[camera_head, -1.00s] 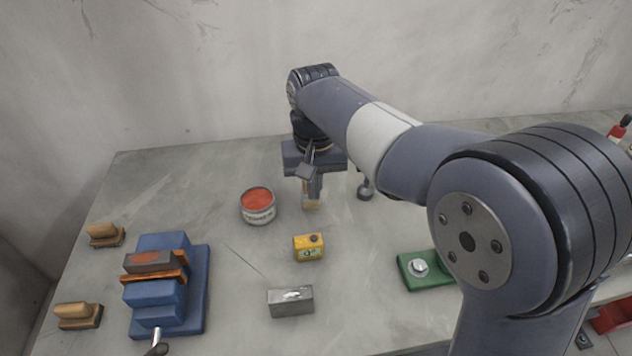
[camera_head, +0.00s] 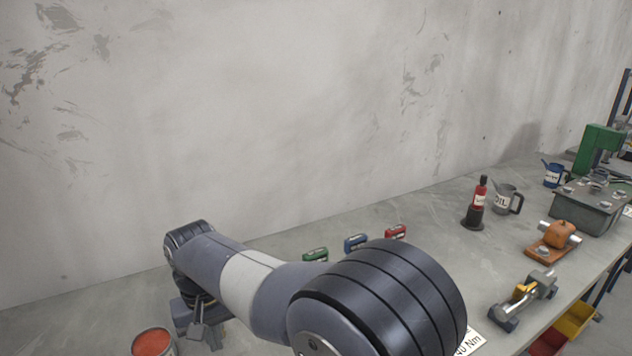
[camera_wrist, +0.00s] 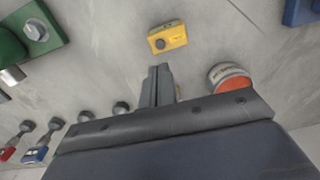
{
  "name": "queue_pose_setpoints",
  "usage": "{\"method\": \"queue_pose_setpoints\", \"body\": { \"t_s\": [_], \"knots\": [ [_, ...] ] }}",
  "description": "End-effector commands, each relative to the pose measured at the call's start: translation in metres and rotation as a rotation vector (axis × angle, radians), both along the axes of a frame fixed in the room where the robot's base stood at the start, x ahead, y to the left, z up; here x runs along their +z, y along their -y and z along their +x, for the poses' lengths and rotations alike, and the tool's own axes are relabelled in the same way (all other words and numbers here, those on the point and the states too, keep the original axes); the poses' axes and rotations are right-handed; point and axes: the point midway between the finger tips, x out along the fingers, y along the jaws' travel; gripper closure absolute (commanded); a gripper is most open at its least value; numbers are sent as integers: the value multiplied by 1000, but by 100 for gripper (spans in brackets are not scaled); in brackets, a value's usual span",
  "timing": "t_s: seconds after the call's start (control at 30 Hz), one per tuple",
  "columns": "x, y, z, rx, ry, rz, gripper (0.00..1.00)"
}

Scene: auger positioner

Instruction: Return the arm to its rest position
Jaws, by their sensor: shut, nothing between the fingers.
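My arm reaches out over the grey workbench (camera_head: 420,225), bent down at the wrist at the lower left of the head view. My gripper (camera_wrist: 158,72) points down over the bench in the wrist view, its fingers together with nothing between them. The fingertips are cut off or hidden in the head view. A yellow box (camera_wrist: 167,37) with a dark cap lies on the bench just beyond the fingertips in the wrist view, apart from them. An open can of red contents (camera_wrist: 230,80) stands beside the gripper, and also shows in the head view (camera_head: 153,343).
Green (camera_head: 315,255), blue (camera_head: 355,243) and red (camera_head: 396,232) small items lie behind my arm. A red bottle (camera_head: 480,192), an oil jug (camera_head: 505,199), an orange-topped fixture (camera_head: 558,236) and a green machine (camera_head: 597,150) stand to the right. A plain wall runs behind.

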Motion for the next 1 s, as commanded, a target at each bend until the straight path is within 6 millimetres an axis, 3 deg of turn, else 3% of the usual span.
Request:
{"method": "queue_pose_setpoints", "body": {
  "t_s": [0.2, 0.4, 0.77, 1.0],
  "knots": [
    [41, 0, 0, 0, 1, 0, 100],
    [54, 0, 0, 0, -2, -1, 100],
    [51, 0, 0, 0, -2, -2, 100],
    [20, 1, -1, 0, -5, -5, 100]
  ]
}}
